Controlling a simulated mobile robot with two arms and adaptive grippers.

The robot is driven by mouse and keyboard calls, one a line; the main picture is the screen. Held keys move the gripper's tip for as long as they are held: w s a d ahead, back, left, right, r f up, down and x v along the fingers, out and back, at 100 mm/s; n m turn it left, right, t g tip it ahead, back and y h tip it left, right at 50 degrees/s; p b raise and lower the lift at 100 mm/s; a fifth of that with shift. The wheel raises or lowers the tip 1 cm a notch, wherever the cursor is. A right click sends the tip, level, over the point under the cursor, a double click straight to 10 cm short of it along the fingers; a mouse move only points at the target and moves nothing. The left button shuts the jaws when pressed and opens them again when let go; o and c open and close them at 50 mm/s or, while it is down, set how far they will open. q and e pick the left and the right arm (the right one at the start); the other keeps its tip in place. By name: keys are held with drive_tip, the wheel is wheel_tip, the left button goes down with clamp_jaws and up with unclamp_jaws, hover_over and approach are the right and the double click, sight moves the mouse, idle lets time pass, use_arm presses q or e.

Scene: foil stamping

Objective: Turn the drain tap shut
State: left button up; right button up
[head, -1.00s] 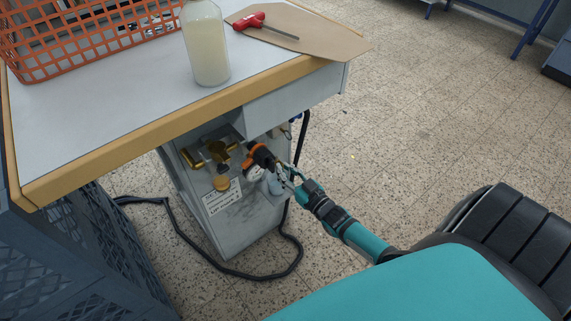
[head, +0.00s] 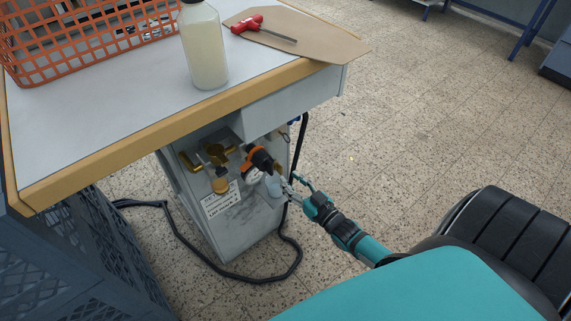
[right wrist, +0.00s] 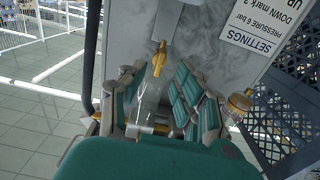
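The drain tap appears to be the small yellow lever (right wrist: 160,58), in front of the grey panel in the right wrist view. In the head view a bit of yellow (head: 278,169) shows low beside the orange-and-black fitting (head: 258,159). My right gripper (right wrist: 162,88) is open, its teal-padded fingers either side of the line to the lever. The lever lies just beyond the fingertips, and I see no contact. A clear, bowl-like part shows between the fingers. In the head view the right gripper (head: 285,184) is at the cabinet's right side. My left gripper is out of view.
The grey cabinet (head: 236,232) carries brass fittings (head: 216,152) and a pale blue container (head: 273,187). The tabletop (head: 110,113) overhangs it. A black hose (head: 245,278) loops on the floor. A blue crate (head: 85,250) stands left; the floor at right is open.

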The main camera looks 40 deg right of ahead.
drive_tip(key=s, duration=0.8)
drive_tip(key=shift+d, duration=0.35)
